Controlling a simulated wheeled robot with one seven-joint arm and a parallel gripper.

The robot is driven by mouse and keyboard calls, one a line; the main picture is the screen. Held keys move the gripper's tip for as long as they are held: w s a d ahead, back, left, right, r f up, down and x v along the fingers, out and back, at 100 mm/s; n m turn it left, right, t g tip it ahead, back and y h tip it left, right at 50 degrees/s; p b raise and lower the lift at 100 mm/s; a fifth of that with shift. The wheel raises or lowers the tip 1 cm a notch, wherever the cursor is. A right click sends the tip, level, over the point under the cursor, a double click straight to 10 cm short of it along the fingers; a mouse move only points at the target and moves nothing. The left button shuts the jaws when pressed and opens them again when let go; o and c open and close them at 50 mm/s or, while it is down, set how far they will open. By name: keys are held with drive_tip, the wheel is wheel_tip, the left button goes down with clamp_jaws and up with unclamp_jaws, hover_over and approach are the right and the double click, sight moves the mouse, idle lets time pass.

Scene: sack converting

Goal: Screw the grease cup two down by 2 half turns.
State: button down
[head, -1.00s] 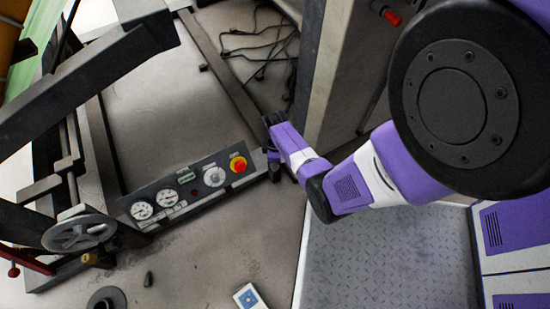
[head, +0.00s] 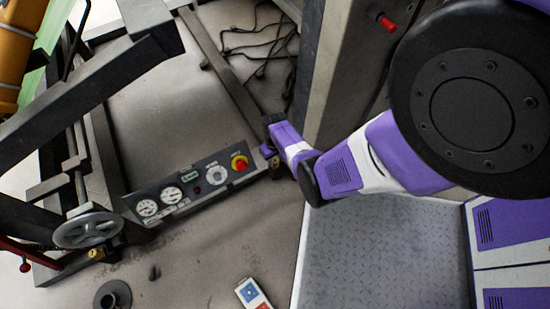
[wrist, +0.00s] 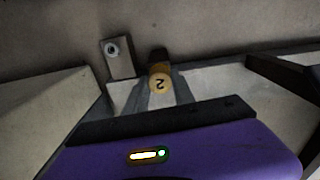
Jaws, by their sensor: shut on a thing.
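Grease cup two (wrist: 160,82) is a small yellow-brass cap marked "2", seen end-on in the wrist view. The mark looks turned over in that view. My gripper (wrist: 161,94) is shut on the cup, with a grey finger on each side of it. A dark part shows just behind the cup. In the head view my gripper (head: 268,151) is at the right end of the control panel (head: 200,210), beside the grey post. The cup cannot be made out there, and its thread is hidden.
The panel carries gauges and a red stop button (head: 241,164). A handwheel (head: 88,231) and a brass fitting (head: 96,254) are at left. Cables (head: 262,45) lie on the floor behind. A grey post (head: 330,80) stands close right of my gripper. A card (head: 252,294) lies in front.

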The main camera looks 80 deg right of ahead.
sight(275, 160)
drive_tip(key=shift+s+m, duration=0.1)
drive_tip(key=shift+m, duration=1.2)
drive_tip(key=shift+m, duration=0.3)
drive_tip(key=c, duration=1.1)
unclamp_jaws()
drive_tip(key=shift+o, duration=0.2)
drive_tip(key=shift+r+p, duration=2.5)
drive_tip(key=shift+r, duration=1.4)
